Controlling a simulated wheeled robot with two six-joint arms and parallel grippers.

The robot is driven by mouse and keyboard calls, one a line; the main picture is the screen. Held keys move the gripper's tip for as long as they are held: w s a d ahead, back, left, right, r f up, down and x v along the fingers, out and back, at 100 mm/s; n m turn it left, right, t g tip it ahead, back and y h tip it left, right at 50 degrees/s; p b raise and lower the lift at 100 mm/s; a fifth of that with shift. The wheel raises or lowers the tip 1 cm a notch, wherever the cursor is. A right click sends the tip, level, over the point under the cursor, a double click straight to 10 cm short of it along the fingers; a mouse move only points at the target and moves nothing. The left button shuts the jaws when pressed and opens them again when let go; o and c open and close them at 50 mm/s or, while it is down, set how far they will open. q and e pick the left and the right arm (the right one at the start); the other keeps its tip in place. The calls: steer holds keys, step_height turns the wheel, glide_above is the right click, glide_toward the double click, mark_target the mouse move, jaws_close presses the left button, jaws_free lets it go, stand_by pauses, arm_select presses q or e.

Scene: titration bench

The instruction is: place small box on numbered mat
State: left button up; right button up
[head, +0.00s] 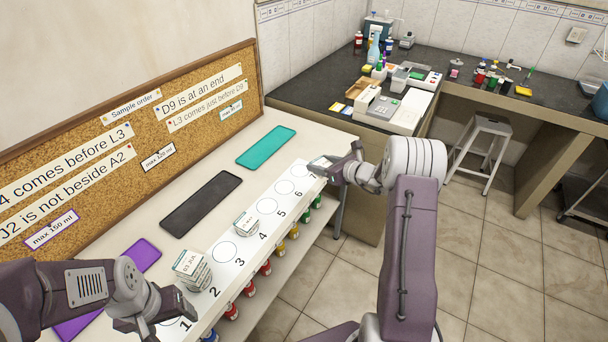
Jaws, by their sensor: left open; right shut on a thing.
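The numbered mat (232,272) is a long white strip with circles and numbers along the bench's front edge. A white labelled box (190,264) stands by number 2, close to my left gripper. A smaller white labelled box (246,222) stands by number 4. My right gripper (330,168) is shut on a small pale box (321,163) at the mat's far end, past number 6; the fingers partly hide it, and I cannot tell whether it touches the mat. My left gripper (182,308) is open and empty over the near end, by number 1.
Purple (140,256), black (201,203) and teal (266,147) pads lie behind the mat. A corkboard (130,140) with paper notes stands behind them. Colored bottles (265,267) stand below the front edge. Circles by 3, 5 and 6 are bare.

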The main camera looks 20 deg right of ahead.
steer(key=shift+a, duration=0.7)
steer(key=shift+s+a+r+y, duration=0.2)
steer(key=shift+s+a+y, duration=0.05)
steer(key=shift+a+y, duration=0.1)
glide_above(285, 187)
step_height(285, 187, down, 7)
steer(key=shift+a+f+p, duration=0.1)
steer(key=shift+a+p, duration=0.05)
steer(key=shift+p, duration=0.2)
step_height(285, 187, down, 3)
steer(key=shift+f, duration=0.5)
arm_select(q)
steer(key=shift+s+r, duration=0.35)
steer(key=shift+r, duration=0.35)
steer(key=shift+f, duration=0.1)
